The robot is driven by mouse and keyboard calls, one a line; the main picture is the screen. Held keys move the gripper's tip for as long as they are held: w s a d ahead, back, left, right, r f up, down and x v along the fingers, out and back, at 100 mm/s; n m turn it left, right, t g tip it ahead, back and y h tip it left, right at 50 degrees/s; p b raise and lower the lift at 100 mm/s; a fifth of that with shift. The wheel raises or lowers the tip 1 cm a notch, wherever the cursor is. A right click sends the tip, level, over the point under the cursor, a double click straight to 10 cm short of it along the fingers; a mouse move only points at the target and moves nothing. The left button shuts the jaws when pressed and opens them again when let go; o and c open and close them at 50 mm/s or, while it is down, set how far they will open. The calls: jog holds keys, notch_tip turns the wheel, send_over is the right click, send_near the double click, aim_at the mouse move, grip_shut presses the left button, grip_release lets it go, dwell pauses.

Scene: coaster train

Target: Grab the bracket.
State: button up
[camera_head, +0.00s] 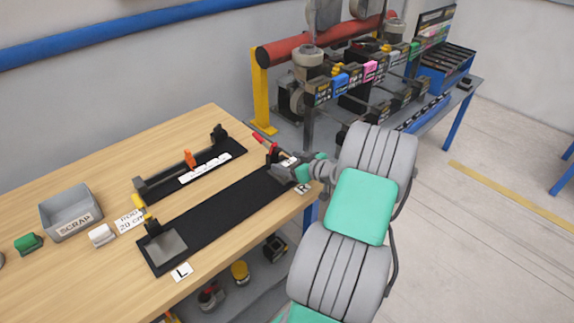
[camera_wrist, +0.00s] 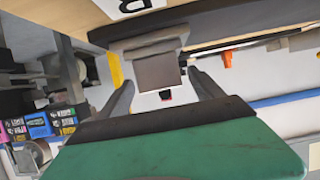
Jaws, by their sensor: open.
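A small grey piece that looks like the bracket (camera_wrist: 158,73) shows in the wrist view, at the end of the dark board near the R label. Its squared plate lies between the two fingers of my gripper (camera_wrist: 162,84), with a gap visible on each side. My gripper is open and holds nothing. In the head view my gripper (camera_head: 287,167) is at the right end of the long black board (camera_head: 220,212), beside the red-handled clamp (camera_head: 262,142). There the gripper and clamp hide most of the bracket.
A yellow-handled clamp and grey plate (camera_head: 166,246) are at the board's L end. A second black fixture (camera_head: 160,187) with an orange part lies behind. A grey scrap bin (camera_head: 70,212) stands at left. Machinery with a red roller (camera_head: 320,43) stands beyond the table.

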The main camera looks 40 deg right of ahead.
aim_at(287, 161)
jog(key=p+x, duration=0.1)
jog(key=x, duration=0.2)
jog(key=shift+w+a, duration=0.1)
jog(key=shift+w, duration=0.05)
jog(key=shift+w+f, duration=0.2)
jog(key=shift+w, duration=0.05)
grip_shut()
dwell(0.4)
jog(key=shift+r, duration=0.1)
